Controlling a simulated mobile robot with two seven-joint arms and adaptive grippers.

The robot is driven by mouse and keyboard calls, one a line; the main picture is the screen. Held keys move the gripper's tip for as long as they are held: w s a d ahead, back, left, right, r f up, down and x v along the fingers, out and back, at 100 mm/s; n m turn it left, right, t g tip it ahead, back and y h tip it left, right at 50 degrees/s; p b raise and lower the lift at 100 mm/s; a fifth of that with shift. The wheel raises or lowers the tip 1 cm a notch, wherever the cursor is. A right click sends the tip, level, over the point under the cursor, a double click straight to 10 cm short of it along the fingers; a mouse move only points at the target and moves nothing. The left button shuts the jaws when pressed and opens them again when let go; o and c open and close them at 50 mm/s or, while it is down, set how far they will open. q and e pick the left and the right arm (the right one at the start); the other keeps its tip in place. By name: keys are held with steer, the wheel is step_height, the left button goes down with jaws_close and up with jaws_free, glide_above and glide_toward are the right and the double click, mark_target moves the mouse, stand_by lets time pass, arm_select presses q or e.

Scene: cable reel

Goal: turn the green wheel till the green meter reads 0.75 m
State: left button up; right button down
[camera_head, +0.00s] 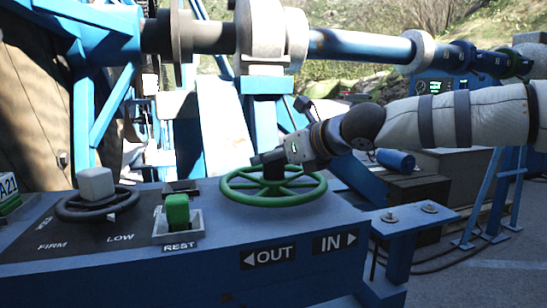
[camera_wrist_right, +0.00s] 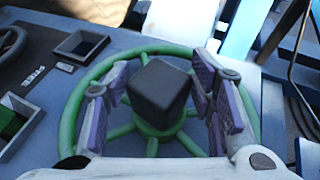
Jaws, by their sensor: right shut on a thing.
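The green wheel (camera_head: 273,186) lies flat on top of the blue console, and a dark square post rises at its middle. My right gripper (camera_head: 268,157) reaches it from the right and is shut on this post. In the right wrist view the post (camera_wrist_right: 160,90) stands between the two purple-padded fingers of the gripper (camera_wrist_right: 163,100), with the green rim and spokes (camera_wrist_right: 122,130) around and below. A small green-lit display (camera_head: 435,86) shows on a blue box at the back right; its reading is too small to tell. My left gripper is not in view.
The blue console (camera_head: 300,233) carries OUT and IN labels below the wheel. A green-topped lever (camera_head: 177,212) sits in a slot marked REST. A dark wheel with a grey knob (camera_head: 97,190) is at the left. A blue-and-grey shaft (camera_head: 360,46) crosses above.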

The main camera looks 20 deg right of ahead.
stand_by(0.9)
steer(key=c, duration=1)
jaws_free()
steer(key=shift+c, duration=0.2)
steer(key=v, duration=1.2)
